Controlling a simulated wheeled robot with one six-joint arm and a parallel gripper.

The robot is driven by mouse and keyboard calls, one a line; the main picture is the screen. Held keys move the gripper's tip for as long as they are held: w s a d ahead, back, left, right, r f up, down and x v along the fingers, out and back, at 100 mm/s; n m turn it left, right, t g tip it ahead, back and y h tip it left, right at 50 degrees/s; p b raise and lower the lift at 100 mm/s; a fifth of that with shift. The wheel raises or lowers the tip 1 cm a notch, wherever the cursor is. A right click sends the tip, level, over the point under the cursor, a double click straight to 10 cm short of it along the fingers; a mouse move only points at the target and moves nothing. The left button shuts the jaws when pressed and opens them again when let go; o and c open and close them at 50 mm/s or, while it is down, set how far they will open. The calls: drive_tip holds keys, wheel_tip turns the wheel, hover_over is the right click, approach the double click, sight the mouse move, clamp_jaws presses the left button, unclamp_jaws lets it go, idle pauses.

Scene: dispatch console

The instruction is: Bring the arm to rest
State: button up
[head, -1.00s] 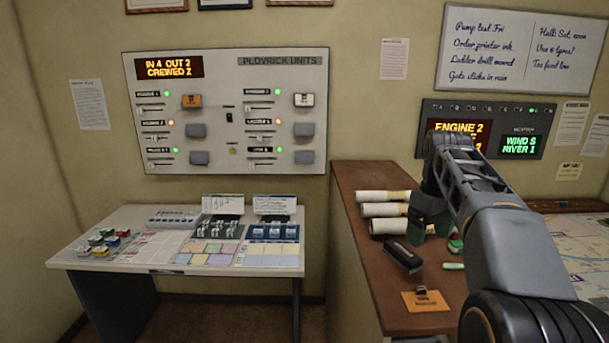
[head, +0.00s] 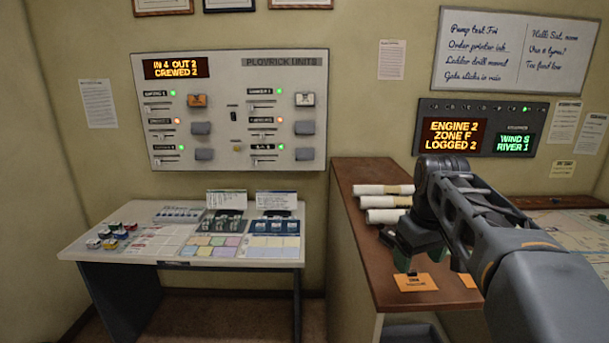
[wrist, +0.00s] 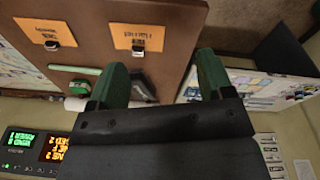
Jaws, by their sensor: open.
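My gripper (head: 408,258) has green fingers and hangs low over the brown desk top (head: 350,185), near its left edge. In the wrist view the two fingers of my gripper (wrist: 162,76) stand well apart, with nothing held between them. My arm reaches in from the lower right of the head view, bent and raised over the desk.
White rolls (head: 384,202) lie behind my gripper. An orange card (head: 414,283) with a black clip lies in front. A green item (wrist: 70,87) shows in the wrist view. A white table (head: 140,256) with small items stands left. Wall panel (head: 240,110) and display (head: 475,128) are behind.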

drive_tip(key=s+a+f+m+t, duration=0.1)
drive_tip(key=s+a+f, duration=0.2)
drive_tip(key=s+f, duration=0.3)
drive_tip(key=s+a+f+m+t, duration=0.2)
drive_tip(key=s+f, duration=0.4)
drive_tip(key=shift+a, duration=0.4)
drive_tip(key=shift+s+f, duration=0.25)
drive_tip(key=shift+f, duration=0.2)
